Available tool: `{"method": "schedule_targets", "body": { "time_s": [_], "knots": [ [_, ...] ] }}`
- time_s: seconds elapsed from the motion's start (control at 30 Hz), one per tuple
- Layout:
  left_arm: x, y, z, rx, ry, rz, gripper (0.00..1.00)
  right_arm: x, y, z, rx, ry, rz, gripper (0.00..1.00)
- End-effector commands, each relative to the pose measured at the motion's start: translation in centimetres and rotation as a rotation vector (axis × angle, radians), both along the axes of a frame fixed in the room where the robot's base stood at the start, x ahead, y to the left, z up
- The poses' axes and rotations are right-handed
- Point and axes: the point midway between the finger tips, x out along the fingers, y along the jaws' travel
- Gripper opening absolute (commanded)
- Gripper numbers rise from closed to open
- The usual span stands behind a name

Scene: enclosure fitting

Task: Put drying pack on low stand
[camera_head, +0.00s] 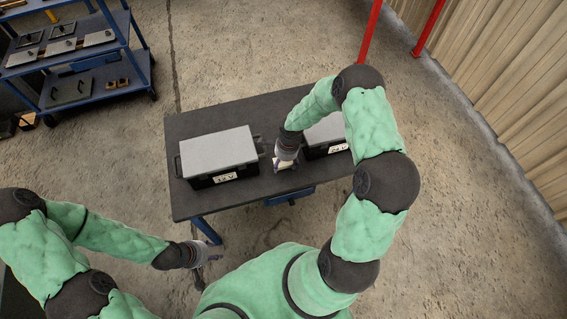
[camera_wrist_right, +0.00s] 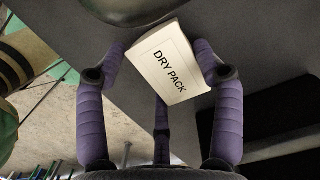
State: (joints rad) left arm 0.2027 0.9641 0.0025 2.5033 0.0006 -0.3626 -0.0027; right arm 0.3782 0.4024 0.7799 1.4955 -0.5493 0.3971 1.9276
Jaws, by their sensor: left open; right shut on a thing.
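The drying pack (camera_wrist_right: 171,62), a cream packet printed "DRY PACK", shows in the right wrist view between the purple fingers of my right gripper (camera_wrist_right: 160,66), which is shut on it. In the head view my right gripper (camera_head: 285,166) is over the dark table, in the gap between two boxes; the pack is too small to make out clearly there. My left gripper (camera_head: 208,260) is open and empty, in front of the table at its left side. I cannot pick out a low stand with certainty.
A grey-lidded box (camera_head: 217,150) labelled "12 V" stands on the dark table (camera_head: 190,205). A second labelled box (camera_head: 327,148) is partly hidden by my right arm. A blue shelf rack (camera_head: 100,80) with flat panels stands at the upper left. Red posts (camera_head: 370,30) stand behind.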

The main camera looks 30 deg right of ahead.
Motion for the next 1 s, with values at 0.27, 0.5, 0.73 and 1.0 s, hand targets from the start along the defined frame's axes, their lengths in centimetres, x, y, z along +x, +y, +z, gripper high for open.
{"method": "schedule_targets", "body": {
  "time_s": [0.27,0.5,0.73,1.0],
  "knots": [
    [0.0,0.0,-0.4,0.000,0.000,0.000,0.44,0.0,0.0,-0.3,0.000,-0.001,0.001,0.71],
    [0.0,0.0,-0.3,0.000,0.000,0.000,0.44,0.0,0.0,-0.1,0.000,-0.001,0.001,0.92],
    [0.0,0.0,-0.1,0.000,0.000,0.000,0.44,0.0,0.0,-0.1,0.000,0.000,0.001,0.92],
    [0.0,0.0,1.3,0.000,0.000,0.000,0.44,0.0,-0.4,3.3,-0.002,-0.004,0.001,0.92]
  ]
}}
